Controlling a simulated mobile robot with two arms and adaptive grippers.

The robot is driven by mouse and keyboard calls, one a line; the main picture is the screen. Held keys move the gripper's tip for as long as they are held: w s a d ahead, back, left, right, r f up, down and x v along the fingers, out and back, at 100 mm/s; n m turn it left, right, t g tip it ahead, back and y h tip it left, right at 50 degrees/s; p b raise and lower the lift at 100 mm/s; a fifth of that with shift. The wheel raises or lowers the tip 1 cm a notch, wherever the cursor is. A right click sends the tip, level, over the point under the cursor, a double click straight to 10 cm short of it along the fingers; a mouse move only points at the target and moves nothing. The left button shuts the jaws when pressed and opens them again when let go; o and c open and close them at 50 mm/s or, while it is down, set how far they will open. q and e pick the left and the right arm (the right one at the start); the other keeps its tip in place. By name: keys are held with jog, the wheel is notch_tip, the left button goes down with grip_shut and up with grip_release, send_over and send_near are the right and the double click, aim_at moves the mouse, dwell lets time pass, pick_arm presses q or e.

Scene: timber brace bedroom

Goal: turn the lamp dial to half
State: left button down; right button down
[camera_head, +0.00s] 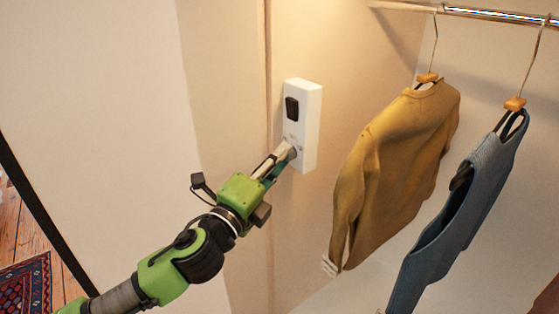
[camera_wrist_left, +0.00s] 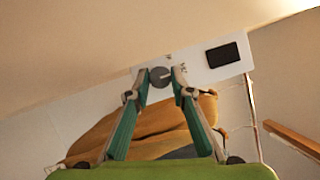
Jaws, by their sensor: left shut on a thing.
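The lamp dial is a small round grey knob (camera_wrist_left: 160,77) low on a white box (camera_head: 311,128) fixed to the wall. The box also shows in the left wrist view (camera_wrist_left: 202,68), with a dark rectangle (camera_head: 292,109) above the dial in the head view. My left gripper (camera_head: 287,152) reaches the dial from the lower left. In the left wrist view my fingertips (camera_wrist_left: 160,80) are on either side of the knob, shut on it. In the head view the fingers hide most of the dial. A pointer mark on it is too small to read. My right gripper is not in view.
A mustard sweater (camera_head: 398,160) and a blue vest (camera_head: 462,205) hang on hangers from a metal rail (camera_head: 490,15) to the right of the box. A patterned rug (camera_head: 27,286) lies on the wooden floor at lower left. The wall left of the box is bare.

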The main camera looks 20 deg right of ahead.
pick_arm(q)
jog(key=c, duration=2.1)
grip_release()
jog(key=v, duration=1.2)
jog(key=shift+f, duration=0.1)
